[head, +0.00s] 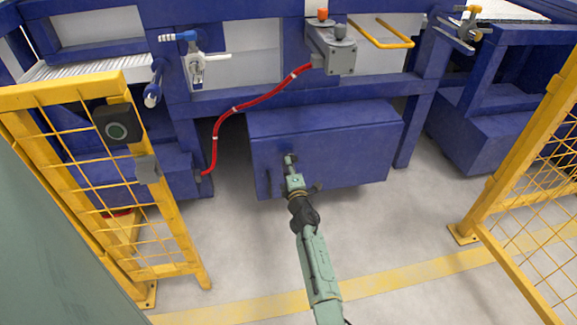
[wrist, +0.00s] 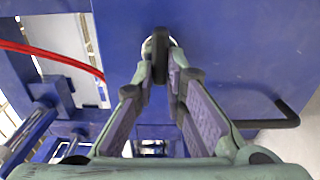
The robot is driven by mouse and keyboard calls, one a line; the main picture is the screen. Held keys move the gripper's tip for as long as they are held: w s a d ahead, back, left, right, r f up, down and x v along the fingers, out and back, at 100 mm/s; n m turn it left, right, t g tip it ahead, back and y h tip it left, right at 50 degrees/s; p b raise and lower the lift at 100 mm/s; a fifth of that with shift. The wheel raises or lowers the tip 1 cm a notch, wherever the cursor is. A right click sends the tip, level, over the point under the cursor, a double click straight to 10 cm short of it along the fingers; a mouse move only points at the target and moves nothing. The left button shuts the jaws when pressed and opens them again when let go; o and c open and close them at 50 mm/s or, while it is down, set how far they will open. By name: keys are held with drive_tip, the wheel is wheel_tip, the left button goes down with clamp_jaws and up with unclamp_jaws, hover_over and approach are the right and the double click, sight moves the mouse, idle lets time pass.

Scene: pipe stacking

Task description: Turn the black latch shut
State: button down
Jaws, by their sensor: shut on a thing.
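The black latch (wrist: 159,58) sits on a pale round mount on the blue box face in the wrist view. Its bar runs up and down in that view, between my fingertips. My gripper (wrist: 164,76) is shut on the latch, with one finger on each side. In the head view my gripper (head: 291,168) reaches the upper left part of the front of the blue box (head: 345,150). The latch is mostly hidden behind the gripper there, so its angle is hard to tell from that view.
A black bar handle (wrist: 278,116) is on the box, right of my gripper in the wrist view. A red hose (head: 245,107) runs above the box's left side. Yellow mesh fences (head: 190,245) (head: 490,205) stand on both sides, with clear floor between.

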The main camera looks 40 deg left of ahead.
drive_tip(key=c, duration=1.6)
unclamp_jaws()
drive_tip(key=shift+c, duration=0.2)
drive_tip(key=shift+w+r, duration=0.1)
drive_tip(key=shift+r, duration=1.2)
drive_tip(key=o, duration=0.9)
wheel_tip(320, 180, up, 6)
drive_tip(key=shift+w+r, duration=0.1)
drive_tip(key=shift+w, duration=0.05)
wheel_tip(320, 180, up, 2)
drive_tip(key=shift+d+r, duration=0.15)
drive_tip(key=shift+r, duration=0.05)
drive_tip(key=c, duration=0.7)
drive_tip(key=shift+f, duration=0.35)
drive_tip(key=shift+c, duration=1)
drive_tip(key=shift+o, duration=0.5)
drive_tip(key=shift+s+f, duration=0.15)
drive_tip(key=shift+s, duration=0.05)
